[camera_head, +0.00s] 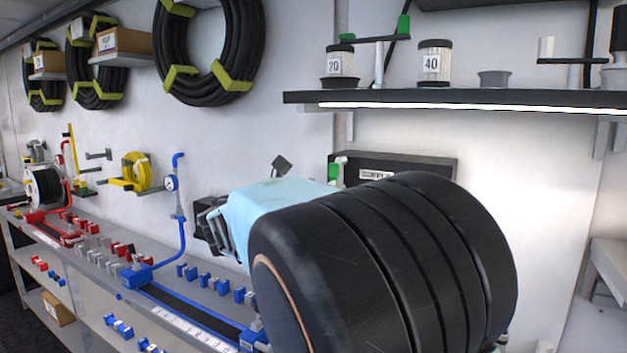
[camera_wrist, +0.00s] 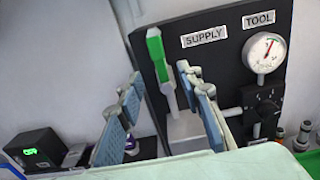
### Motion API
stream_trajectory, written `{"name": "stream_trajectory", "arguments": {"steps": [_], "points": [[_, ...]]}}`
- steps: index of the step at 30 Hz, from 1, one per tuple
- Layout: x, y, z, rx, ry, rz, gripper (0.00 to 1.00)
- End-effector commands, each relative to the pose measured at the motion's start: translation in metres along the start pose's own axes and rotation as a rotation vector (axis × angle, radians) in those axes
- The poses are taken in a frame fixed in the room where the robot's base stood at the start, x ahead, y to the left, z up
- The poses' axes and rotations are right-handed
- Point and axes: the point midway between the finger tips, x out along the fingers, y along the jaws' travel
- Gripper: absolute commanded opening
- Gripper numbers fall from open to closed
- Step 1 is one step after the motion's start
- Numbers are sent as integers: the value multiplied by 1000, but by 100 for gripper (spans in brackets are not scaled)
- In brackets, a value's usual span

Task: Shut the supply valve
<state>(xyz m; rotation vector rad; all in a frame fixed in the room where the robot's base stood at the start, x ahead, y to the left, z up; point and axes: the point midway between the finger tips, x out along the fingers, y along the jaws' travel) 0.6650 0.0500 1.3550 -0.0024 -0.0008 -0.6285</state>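The supply valve's green handle (camera_wrist: 156,58) stands nearly upright, tilted slightly, left of the SUPPLY label (camera_wrist: 204,36) on a dark panel (camera_wrist: 225,70) in the wrist view. A metal part shows beside the handle's lower end. My gripper (camera_wrist: 160,80) is open, its blue-padded fingers spread to the left and right of the handle in the picture. Nothing shows between the pads touching them; the depth gap to the handle is unclear. In the head view, a green piece (camera_head: 333,172) shows beside the dark panel (camera_head: 405,168); my arm hides much of that area, and my fingertips are unclear there.
A white gauge (camera_wrist: 265,52) under the TOOL label and a black knob (camera_wrist: 266,104) sit right of the handle. A black box with a green display (camera_wrist: 34,151) is at lower left. A lit shelf (camera_head: 455,100) overhangs the panel. A cluttered bench (camera_head: 100,300) runs left.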

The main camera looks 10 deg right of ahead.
Motion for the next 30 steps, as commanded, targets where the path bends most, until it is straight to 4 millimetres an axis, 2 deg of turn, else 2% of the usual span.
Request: {"name": "stream_trajectory", "arguments": {"steps": [6, 12, 17, 25, 30], "points": [[44, -1, 1, 0, 0, -3, 33], [72, -1, 1, 0, 0, -2, 33], [81, 0, 1, 2, 1, 0, 33], [82, 0, 0, 2, 1, 0, 33], [81, 0, 0, 2, 1, 0, 15]]}}
